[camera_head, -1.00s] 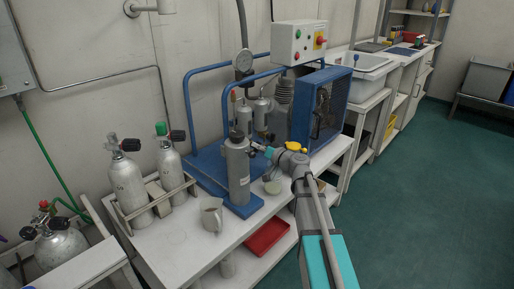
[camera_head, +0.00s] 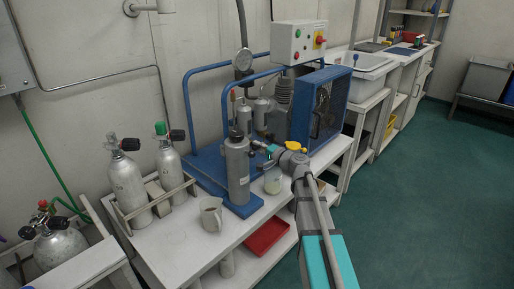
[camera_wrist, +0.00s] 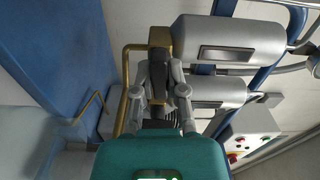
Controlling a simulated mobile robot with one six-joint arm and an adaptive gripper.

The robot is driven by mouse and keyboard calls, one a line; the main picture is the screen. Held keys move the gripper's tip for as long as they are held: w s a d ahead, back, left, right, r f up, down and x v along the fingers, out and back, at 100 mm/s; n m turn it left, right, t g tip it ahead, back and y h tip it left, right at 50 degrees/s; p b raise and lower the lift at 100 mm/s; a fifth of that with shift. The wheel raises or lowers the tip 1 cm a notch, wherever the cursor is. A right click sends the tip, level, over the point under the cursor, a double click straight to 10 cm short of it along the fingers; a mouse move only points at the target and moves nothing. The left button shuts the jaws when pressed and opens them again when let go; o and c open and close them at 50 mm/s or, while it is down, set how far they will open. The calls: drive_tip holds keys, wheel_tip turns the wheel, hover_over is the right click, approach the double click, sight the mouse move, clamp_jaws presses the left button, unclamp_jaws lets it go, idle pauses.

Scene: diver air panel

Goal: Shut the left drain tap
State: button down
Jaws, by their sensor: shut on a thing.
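A drain tap with a brass body (camera_wrist: 159,37) and a dark handle shows in the wrist view, beside two grey cylinders with dark label plates. My gripper (camera_wrist: 160,82) is shut on the tap's dark handle, with one finger on each side. The fingers hide part of the handle, so its exact angle is hard to tell. In the head view my gripper (camera_head: 268,152) is beside the tall grey cylinder at the front of the blue compressor stand, and the tap itself is too small to make out. Whether this is the left tap cannot be told for sure.
A jar with pale contents (camera_head: 273,182) stands on the bench just below my gripper. A tall grey cylinder (camera_head: 237,170) is close on its left, and a metal jug (camera_head: 211,214) stands farther left. The blue fan guard (camera_head: 322,105) is behind to the right.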

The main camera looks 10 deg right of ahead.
drive_tip(key=shift+s+m, duration=0.15)
drive_tip(key=shift+m, duration=0.35)
drive_tip(key=c, duration=0.7)
unclamp_jaws()
drive_tip(key=shift+v, duration=5.95)
